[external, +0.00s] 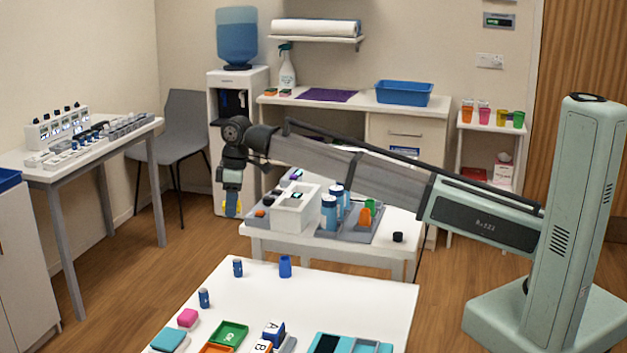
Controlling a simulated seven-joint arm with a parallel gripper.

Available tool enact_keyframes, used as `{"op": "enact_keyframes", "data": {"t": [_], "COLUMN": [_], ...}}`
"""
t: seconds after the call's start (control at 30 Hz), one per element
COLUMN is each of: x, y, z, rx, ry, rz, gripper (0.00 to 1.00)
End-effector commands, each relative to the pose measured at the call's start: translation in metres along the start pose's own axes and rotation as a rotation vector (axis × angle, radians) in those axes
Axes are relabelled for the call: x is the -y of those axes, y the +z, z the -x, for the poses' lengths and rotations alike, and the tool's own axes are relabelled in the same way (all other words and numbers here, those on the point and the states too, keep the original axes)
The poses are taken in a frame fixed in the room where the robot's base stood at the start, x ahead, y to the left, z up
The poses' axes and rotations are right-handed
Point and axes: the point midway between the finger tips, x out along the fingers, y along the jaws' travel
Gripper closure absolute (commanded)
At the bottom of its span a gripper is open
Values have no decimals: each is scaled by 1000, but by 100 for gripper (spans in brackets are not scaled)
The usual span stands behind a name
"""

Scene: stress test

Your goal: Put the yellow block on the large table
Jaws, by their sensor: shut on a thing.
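My gripper (232,204) hangs at the end of my arm, left of the middle table and above the floor. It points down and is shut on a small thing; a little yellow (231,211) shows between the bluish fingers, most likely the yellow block. Its shape is mostly hidden. The white table in front (340,290) has a clear stretch at its back and right. Several tables are in view, and I cannot tell for certain which one is called large.
The middle table (278,244) holds a white box (294,212), blue-and-white bottles and a grey tray. A left table (45,172) carries instruments.

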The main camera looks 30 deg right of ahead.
Motion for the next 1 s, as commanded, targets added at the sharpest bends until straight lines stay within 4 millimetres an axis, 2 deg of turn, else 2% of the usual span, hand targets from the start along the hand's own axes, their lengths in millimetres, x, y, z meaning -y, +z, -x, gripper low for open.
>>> {"op": "enact_keyframes", "data": {"t": [0.03, 0.2, 0.4, 0.5, 0.7, 1.0], "x": [24, 93, 156, 179, 187, 187], "y": [-1, -5, 3, 14, 41, 36], "z": [-5, -18, -30, -36, -42, -41], "rx": [1, 1, 0, 0, 0, -1], "ry": [-4, -13, -23, -28, -39, -50], "rz": [27, 106, 193, 234, 325, 417], "gripper": [87, 87, 87, 87, 87, 87]}}
